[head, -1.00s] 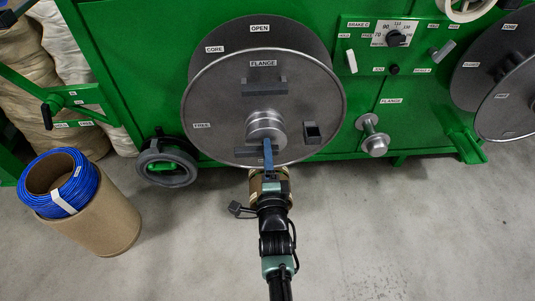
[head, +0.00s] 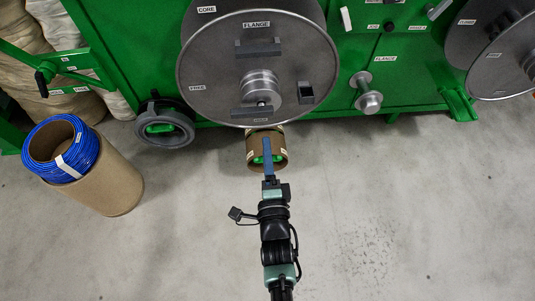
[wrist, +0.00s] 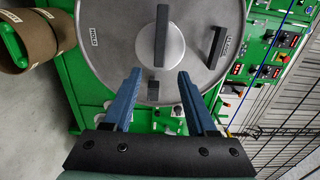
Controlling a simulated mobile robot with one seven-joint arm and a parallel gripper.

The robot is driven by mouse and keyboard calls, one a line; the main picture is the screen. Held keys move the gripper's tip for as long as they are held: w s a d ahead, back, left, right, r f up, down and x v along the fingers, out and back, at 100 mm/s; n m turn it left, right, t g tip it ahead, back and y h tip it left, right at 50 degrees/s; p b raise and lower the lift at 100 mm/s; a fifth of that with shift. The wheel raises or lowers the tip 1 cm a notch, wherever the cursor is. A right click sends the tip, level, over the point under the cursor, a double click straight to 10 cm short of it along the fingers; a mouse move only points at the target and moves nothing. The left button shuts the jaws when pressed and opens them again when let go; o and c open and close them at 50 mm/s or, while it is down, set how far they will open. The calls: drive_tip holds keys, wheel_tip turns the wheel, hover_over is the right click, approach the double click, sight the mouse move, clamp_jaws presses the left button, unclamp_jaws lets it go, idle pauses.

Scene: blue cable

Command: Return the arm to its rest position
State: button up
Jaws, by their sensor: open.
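My gripper (head: 268,158) is at the end of my arm in the middle of the head view, in front of the green machine and above the grey floor. In the wrist view its two blue fingers (wrist: 155,95) are spread apart with nothing between them. Beyond them is the grey metal flange disc (wrist: 110,45) of the reel, with handles and a hub. In the head view the disc (head: 215,75) is mounted on the machine, apart from my gripper.
A blue cable coil (head: 82,163) sits on a cardboard tube (head: 115,190) at the left. A smaller cardboard drum (head: 280,150) stands behind my gripper. The green machine (head: 345,130) spans the back, with a second reel (head: 500,70) at right. The floor (head: 400,220) at right is clear.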

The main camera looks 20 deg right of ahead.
drive_tip(key=shift+v, duration=0.9)
drive_tip(key=w+a+r+n+t, duration=0.1)
drive_tip(key=w+r+n+t, duration=0.2)
drive_tip(key=r, duration=0.9)
drive_tip(key=w+a+r+n+y, duration=0.15)
drive_tip(key=w+r+n, duration=0.25)
drive_tip(key=r, duration=0.8)
drive_tip(key=w+a+r+n+t+h, duration=0.1)
drive_tip(key=w+r+n+t, duration=0.2)
drive_tip(key=r, duration=0.9)
drive_tip(key=s+a+r+n+t+y, duration=0.1)
drive_tip(key=s+a+r+n+y, duration=0.25)
drive_tip(key=r, duration=0.65)
drive_tip(key=s+a+r+n+t+h, duration=0.1)
drive_tip(key=s+a+r+n+t, duration=0.2)
drive_tip(key=s+r, duration=0.5)
drive_tip(key=s+a+r+n+y, duration=0.25)
drive_tip(key=s+r+n, duration=0.2)
drive_tip(key=r, duration=0.65)
wheel_tip(320, 180, up, 27)
drive_tip(key=w+p, duration=0.1)
drive_tip(key=p, duration=2.7)
drive_tip(key=shift+w, duration=0.2)
